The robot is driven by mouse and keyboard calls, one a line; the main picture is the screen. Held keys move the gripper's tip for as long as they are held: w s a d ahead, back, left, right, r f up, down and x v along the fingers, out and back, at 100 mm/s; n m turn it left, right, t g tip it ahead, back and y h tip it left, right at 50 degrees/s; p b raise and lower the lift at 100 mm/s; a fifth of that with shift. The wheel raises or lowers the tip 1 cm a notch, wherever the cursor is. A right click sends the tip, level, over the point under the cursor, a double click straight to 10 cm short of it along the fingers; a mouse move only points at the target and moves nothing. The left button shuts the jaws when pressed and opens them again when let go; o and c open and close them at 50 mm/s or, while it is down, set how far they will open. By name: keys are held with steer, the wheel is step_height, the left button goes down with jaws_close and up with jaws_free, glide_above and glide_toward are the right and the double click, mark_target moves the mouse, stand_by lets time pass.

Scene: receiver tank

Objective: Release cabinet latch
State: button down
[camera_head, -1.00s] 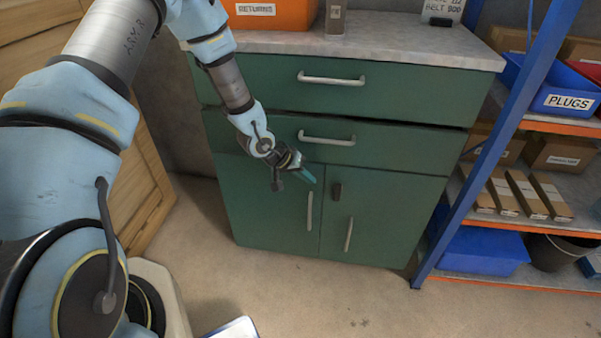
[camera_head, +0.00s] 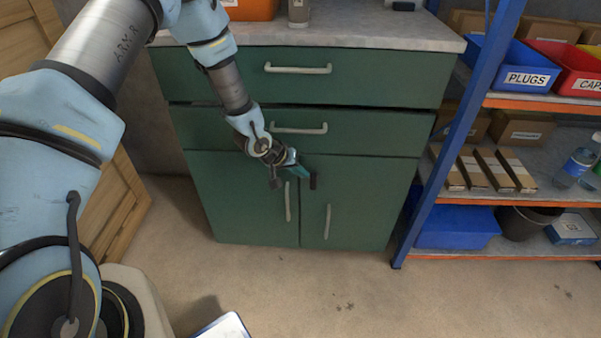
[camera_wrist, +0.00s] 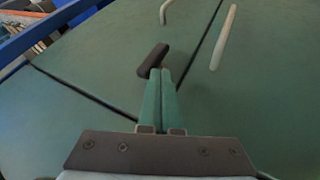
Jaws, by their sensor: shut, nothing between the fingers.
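The green cabinet (camera_head: 345,215) has two drawers above a pair of doors. The latch is a small dark bar (camera_head: 313,181) near the top of the right door, beside the seam between the doors. In the wrist view the dark latch (camera_wrist: 153,60) sits tilted just beyond my fingertips. My gripper (camera_head: 305,175) is shut and empty, with its teal fingers pointing at the latch. In the wrist view its closed fingertips (camera_wrist: 161,73) are at the latch's edge; I cannot tell whether they touch it. Both doors look shut.
Pale handles hang on the left door (camera_head: 288,202) and right door (camera_head: 327,222). A blue-framed shelf (camera_head: 450,130) with bins and boxes stands close on the right. Wooden panelling (camera_head: 110,205) is at the left. The floor in front is clear, apart from a white-and-blue item (camera_head: 225,328) at the bottom.

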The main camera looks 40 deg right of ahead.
mark_target(316, 174)
steer(key=shift+s+d+r+t+y+b, duration=0.25)
steer(key=shift+d+t+y+b, duration=0.15)
steer(key=shift+y, duration=0.2)
steer(key=shift+s+d+r+m+t+y+b, duration=0.2)
steer(key=shift+s+d+m+t+y+b, duration=0.35)
steer(key=shift+t+y+b, duration=0.35)
steer(key=d+t+y, duration=0.1)
steer(key=s+t+y+b, duration=0.1)
steer(key=y, duration=0.1)
steer(key=shift+s+d+m+t+y, duration=0.25)
steer(key=shift+d+m+t+y, duration=0.05)
steer(key=shift+d+m, duration=0.1)
steer(key=shift+s+d+f+m+t+y+b, duration=0.1)
steer(key=shift+s+d+m+t+y+b, duration=0.15)
steer(key=shift+t+y, duration=0.2)
steer(key=shift+s+d+f+t+y+b, duration=0.15)
steer(key=shift+d+t+y+b, duration=0.15)
steer(key=shift+t+y, duration=0.15)
steer(key=t+y+b, duration=0.1)
steer(key=s+d+f+t+y+b, duration=0.1)
steer(key=shift+d+m+y, duration=0.15)
steer(key=shift+m+y, duration=0.15)
steer(key=shift+y, duration=0.1)
steer(key=shift+s+d+f+b, duration=0.25)
steer(key=shift+f+b, duration=0.05)
steer(key=shift+b, duration=0.15)
steer(key=shift+s+d+f, duration=0.15)
steer(key=shift+s+f, duration=0.05)
steer(key=shift+f, duration=0.05)
